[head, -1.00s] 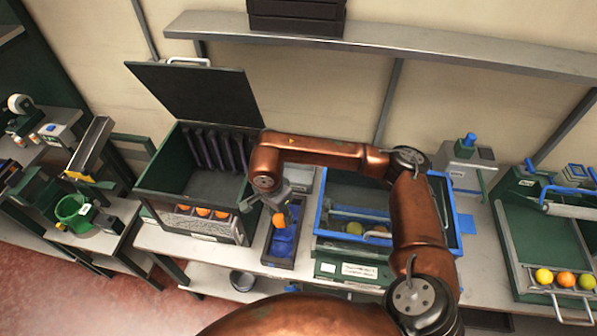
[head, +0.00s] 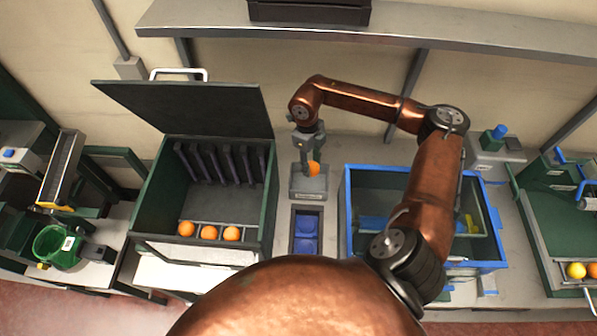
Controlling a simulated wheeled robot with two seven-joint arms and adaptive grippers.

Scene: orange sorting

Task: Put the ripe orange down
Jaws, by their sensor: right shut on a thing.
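My right gripper (head: 312,163) is shut on an orange fruit (head: 313,169). It holds the fruit over or at a small grey box-like stand (head: 308,184) between the green crate and the blue-rimmed tray. I cannot tell whether the fruit touches the stand. Several oranges stand in a row at the front of the open green crate (head: 265,215); they include one on the left (head: 186,228), one in the middle (head: 209,232) and one on the right (head: 232,233). My left gripper is not in view.
A dark tray with blue cups (head: 306,232) lies in front of the stand. The blue-rimmed tray (head: 348,210) is right of it, partly behind my right arm. The crate's dark lid (head: 185,108) stands open. A shelf (head: 420,38) runs along the wall above.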

